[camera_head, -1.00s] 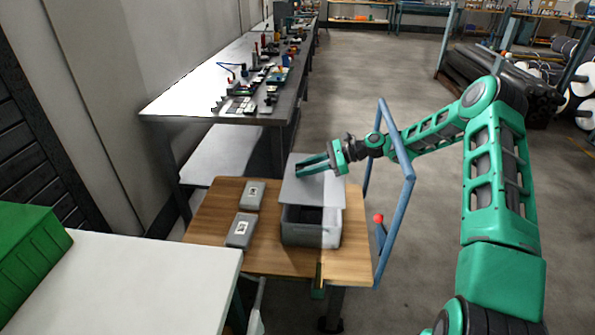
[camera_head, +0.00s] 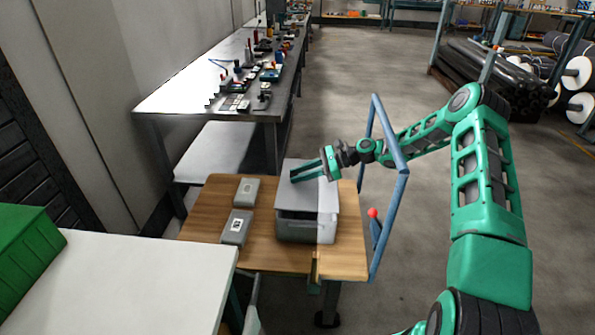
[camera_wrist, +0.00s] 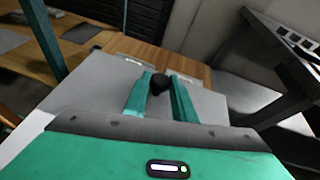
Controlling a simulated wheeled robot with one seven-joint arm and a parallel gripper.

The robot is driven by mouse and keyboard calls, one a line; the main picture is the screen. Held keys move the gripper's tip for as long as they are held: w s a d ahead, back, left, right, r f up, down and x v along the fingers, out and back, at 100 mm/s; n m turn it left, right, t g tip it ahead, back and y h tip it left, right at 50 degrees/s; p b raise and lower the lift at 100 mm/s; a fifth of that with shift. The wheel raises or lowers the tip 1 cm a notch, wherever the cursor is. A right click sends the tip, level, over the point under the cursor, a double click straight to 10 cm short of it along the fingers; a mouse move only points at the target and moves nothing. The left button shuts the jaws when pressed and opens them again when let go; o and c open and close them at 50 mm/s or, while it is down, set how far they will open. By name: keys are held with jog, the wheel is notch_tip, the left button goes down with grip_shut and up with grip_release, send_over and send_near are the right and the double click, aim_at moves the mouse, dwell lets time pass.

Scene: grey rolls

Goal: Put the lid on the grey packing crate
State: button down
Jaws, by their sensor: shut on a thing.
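The grey packing crate (camera_head: 305,232) stands on a small wooden-topped table. The flat grey lid (camera_head: 305,200) lies over the crate's top and hides most of the opening. A dark strip shows under the lid's near edge, so I cannot tell whether it is fully seated. My gripper (camera_head: 306,175) is above the lid, its green fingers shut on the lid's knob. In the wrist view my gripper (camera_wrist: 160,85) has the black knob (camera_wrist: 159,84) between its fingertips, with the grey lid (camera_wrist: 95,85) spread beneath.
Two small grey boxes (camera_head: 237,227) (camera_head: 247,190) lie left of the crate on the wooden table (camera_head: 265,262). A blue frame (camera_head: 399,215) with a red-knobbed lever (camera_head: 373,213) stands at its right edge. A white table (camera_head: 130,280) with a green bin (camera_head: 25,250) is at the near left.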

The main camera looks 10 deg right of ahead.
aim_at(299, 183)
jog(key=shift+f, duration=2.05)
jog(key=c, duration=1.4)
grip_release()
jog(key=v, duration=1)
jog(key=shift+d+r, duration=0.15)
jog(key=shift+d, duration=0.2)
jog(key=shift+s, duration=0.1)
